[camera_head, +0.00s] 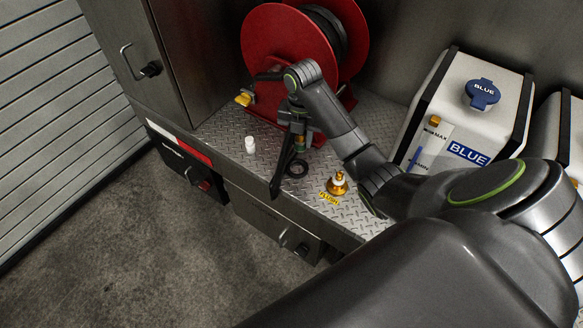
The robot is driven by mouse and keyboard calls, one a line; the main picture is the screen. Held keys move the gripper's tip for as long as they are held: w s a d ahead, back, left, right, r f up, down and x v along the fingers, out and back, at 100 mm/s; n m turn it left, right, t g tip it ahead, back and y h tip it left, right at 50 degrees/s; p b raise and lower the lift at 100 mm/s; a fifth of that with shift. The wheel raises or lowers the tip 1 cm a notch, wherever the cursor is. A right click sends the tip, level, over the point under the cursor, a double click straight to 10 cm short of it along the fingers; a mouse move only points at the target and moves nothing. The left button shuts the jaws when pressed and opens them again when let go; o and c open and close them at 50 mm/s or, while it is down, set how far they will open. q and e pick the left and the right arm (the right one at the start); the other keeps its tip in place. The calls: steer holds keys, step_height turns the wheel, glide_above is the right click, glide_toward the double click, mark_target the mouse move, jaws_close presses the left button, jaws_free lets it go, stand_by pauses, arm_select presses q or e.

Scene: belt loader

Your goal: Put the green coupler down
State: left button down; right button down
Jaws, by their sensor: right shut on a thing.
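My right gripper (286,160) reaches in from the right over the metal tread-plate deck, with its jaws pointing down. It is shut on the green coupler (299,143), a small piece with an orange-brown part, mostly hidden by the jaws. A black ring (297,169) lies on the deck just right of the jaws. I cannot tell whether the coupler touches the deck. My left gripper is out of view.
A red hose reel (277,40) stands behind the gripper. A small white cap (250,145) sits left, and a brass fitting (338,185) by a yellow FLUSH label sits right. A white tank (484,119) marked BLUE stands further right. A yellow piece (244,98) is near the reel.

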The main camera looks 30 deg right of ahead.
steer(key=shift+w+a+n, duration=0.15)
steer(key=shift+w+n, duration=0.05)
steer(key=shift+n, duration=0.6)
step_height(320, 180, down, 6)
steer(key=b, duration=0.5)
steer(key=shift+a+r+b, duration=0.1)
steer(key=shift+r+b, duration=0.15)
steer(key=shift+b, duration=0.15)
steer(key=shift+f, duration=0.25)
step_height(320, 180, down, 3)
steer(key=shift+f+p, duration=0.1)
steer(key=shift+p, duration=0.45)
steer(key=shift+f, duration=0.35)
steer(key=shift+f, duration=0.1)
steer(key=c, duration=1)
jaws_free()
steer(key=shift+c, duration=0.2)
